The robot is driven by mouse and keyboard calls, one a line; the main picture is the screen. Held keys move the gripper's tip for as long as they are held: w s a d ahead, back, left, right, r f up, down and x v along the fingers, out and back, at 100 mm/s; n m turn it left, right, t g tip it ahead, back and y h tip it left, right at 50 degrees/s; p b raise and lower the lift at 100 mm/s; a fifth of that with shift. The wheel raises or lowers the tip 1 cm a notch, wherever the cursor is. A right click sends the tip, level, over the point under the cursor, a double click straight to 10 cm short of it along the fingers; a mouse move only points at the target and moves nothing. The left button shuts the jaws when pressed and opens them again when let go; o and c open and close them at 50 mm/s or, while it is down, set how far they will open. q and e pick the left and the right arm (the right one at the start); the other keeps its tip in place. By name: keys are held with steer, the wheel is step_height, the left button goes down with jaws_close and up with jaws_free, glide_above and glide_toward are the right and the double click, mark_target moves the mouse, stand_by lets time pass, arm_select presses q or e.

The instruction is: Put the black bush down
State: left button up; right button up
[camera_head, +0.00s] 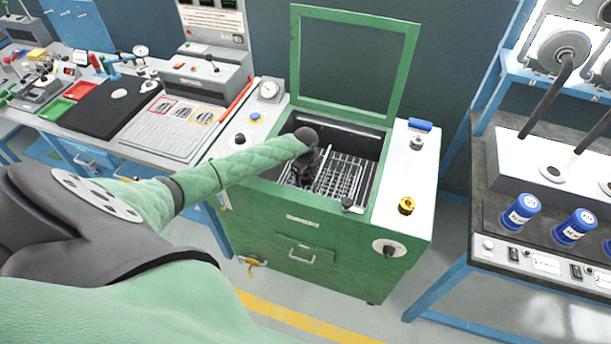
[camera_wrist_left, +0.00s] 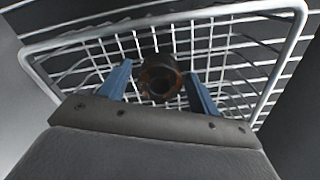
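The black bush (camera_wrist_left: 160,78) shows in the left wrist view as a dark, brownish ring with its hole facing the camera. It is over or on the wire mesh of the basket (camera_wrist_left: 215,13); I cannot tell whether it touches the mesh. The blue fingers of my left gripper (camera_wrist_left: 158,82) stand apart on either side of it, with a gap visible at the left finger. In the head view my left gripper (camera_head: 308,172) reaches down into the open green machine (camera_head: 265,205), over the wire basket (camera_head: 345,178). The bush cannot be made out there. My right gripper is not in view.
The machine's green framed lid (camera_head: 409,70) stands open behind the basket. A white panel with a yellow knob (camera_head: 406,206) is on its right. A bench with a black mat (camera_head: 105,108) stands left, and a bench with blue cylinders (camera_head: 520,212) stands right.

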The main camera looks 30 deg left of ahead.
arm_select(q)
steer(key=shift+r, duration=0.2)
steer(key=shift+r+b, duration=0.3)
step_height(320, 180, up, 3)
steer(key=shift+f+b, duration=0.1)
steer(key=shift+b, duration=0.7)
step_height(320, 180, up, 8)
steer(key=b, duration=0.3)
steer(key=shift+r, duration=0.25)
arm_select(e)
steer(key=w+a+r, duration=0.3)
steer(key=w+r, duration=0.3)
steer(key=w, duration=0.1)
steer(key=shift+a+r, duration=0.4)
